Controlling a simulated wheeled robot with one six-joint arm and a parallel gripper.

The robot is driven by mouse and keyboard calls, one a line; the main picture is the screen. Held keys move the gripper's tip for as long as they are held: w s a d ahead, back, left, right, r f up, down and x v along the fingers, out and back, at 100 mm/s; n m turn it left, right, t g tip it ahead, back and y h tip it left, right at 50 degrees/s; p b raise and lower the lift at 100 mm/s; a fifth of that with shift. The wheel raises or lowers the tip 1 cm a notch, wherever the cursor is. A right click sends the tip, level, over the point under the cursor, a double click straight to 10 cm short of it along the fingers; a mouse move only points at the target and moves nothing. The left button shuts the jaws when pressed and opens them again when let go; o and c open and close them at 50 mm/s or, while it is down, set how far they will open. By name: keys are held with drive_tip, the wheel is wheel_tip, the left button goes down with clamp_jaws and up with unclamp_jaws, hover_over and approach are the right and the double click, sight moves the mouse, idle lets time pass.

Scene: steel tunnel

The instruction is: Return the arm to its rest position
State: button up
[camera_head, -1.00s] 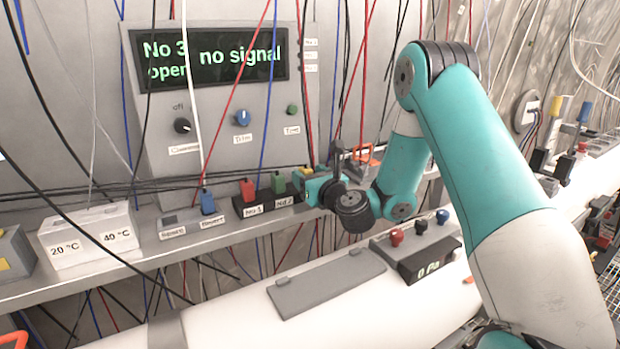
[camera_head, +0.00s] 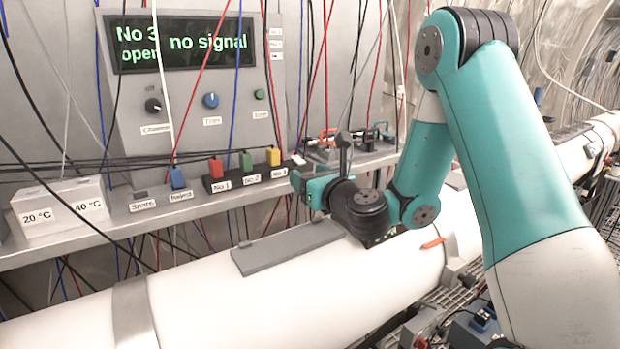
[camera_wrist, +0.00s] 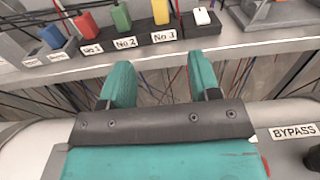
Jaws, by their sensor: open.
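My teal arm (camera_head: 510,150) is bent above the white pipe, with its elbow high at the right in the head view. My gripper (camera_head: 300,183) points left toward the shelf edge, just right of the yellow No 3 switch (camera_head: 273,156). In the wrist view, my gripper (camera_wrist: 162,72) has its two teal fingers apart with nothing between them. The fingers point at the gap below the shelf edge. The No 3 switch shows beyond them in the wrist view (camera_wrist: 160,12), apart from the fingers.
The shelf (camera_head: 60,245) carries red (camera_head: 216,168) and green (camera_head: 246,161) switches, a blue switch (camera_head: 178,178) and a white box (camera_head: 62,207). The display (camera_head: 182,44) reads "No 3 open" and "no signal". The white pipe (camera_head: 290,290) runs below; cables hang in front of the panel.

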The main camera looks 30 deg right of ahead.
idle(0.3)
drive_tip(key=s+a+r+n+g+y, duration=0.1)
drive_tip(key=s+a+n+g+y, duration=0.35)
drive_tip(key=a+n, duration=0.55)
drive_tip(key=s+a+r+n+g+y, duration=0.2)
drive_tip(key=s+a+n+g+y, duration=0.25)
drive_tip(key=a+n, duration=0.6)
drive_tip(key=s+d+f+n+g+h, duration=0.1)
drive_tip(key=s+d+n+g+h, duration=0.1)
drive_tip(key=s+n, duration=0.9)
drive_tip(key=s+d+f+n+g+h, duration=0.2)
drive_tip(key=s+n+g, duration=0.5)
drive_tip(key=s+n, duration=0.4)
drive_tip(key=shift+h, duration=0.9)
drive_tip(key=shift+d, duration=0.1)
drive_tip(key=shift+c, duration=0.2)
